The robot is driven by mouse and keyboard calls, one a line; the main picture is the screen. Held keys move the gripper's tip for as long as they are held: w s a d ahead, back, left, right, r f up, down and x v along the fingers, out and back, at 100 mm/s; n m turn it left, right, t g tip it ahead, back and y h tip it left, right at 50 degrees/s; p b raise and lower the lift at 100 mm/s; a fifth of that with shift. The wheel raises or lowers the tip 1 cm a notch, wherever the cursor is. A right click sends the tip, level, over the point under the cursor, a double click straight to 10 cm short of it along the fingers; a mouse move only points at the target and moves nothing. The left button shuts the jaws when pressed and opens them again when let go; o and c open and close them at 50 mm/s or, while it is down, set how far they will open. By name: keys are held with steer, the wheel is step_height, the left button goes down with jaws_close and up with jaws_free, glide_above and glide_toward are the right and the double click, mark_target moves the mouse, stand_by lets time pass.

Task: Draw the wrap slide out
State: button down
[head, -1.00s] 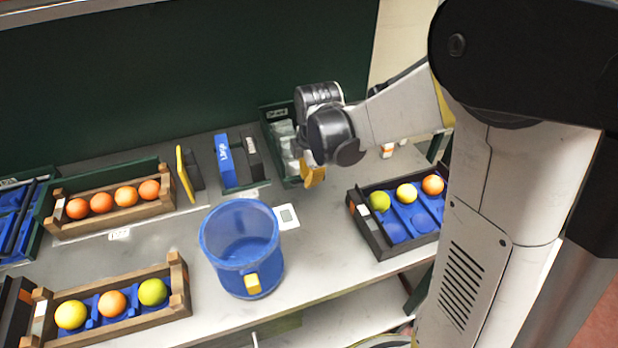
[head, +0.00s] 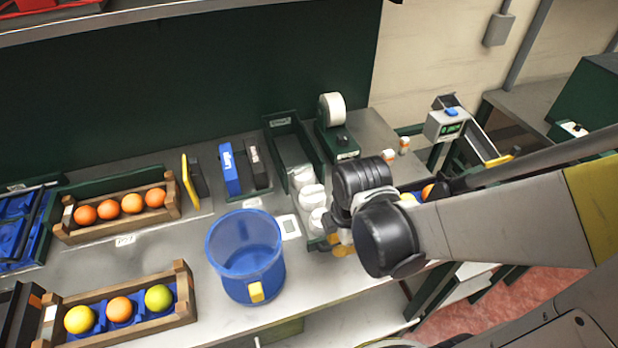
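The wrap slide (head: 281,148) is a long, narrow green tray on the bench, with a label at its back end. Several white rounded wraps (head: 311,196) lie in a row along it. Its front end reaches toward the front edge of the bench. A yellow handle (head: 343,250) shows at that end. My gripper (head: 342,238) is at the handle, to the right of the slide's front. It appears shut on the handle, but my dark wrist hides most of the fingers.
A tape roll dispenser (head: 335,122) stands behind right. Wooden crates of fruit (head: 125,320) are at left. My arm covers much of the crate at right.

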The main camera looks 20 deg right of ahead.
steer(key=s+p, duration=0.1)
steer(key=s, duration=0.5)
steer(key=shift+s+f, duration=0.1)
steer(key=shift+s, duration=0.15)
steer(key=c, duration=1.5)
jaws_free()
steer(key=shift+s, duration=0.15)
steer(key=shift+o, duration=0.2)
steer(key=shift+r, duration=0.75)
step_height(320, 180, up, 10)
steer(key=s, duration=0.2)
steer(key=shift+r, duration=0.2)
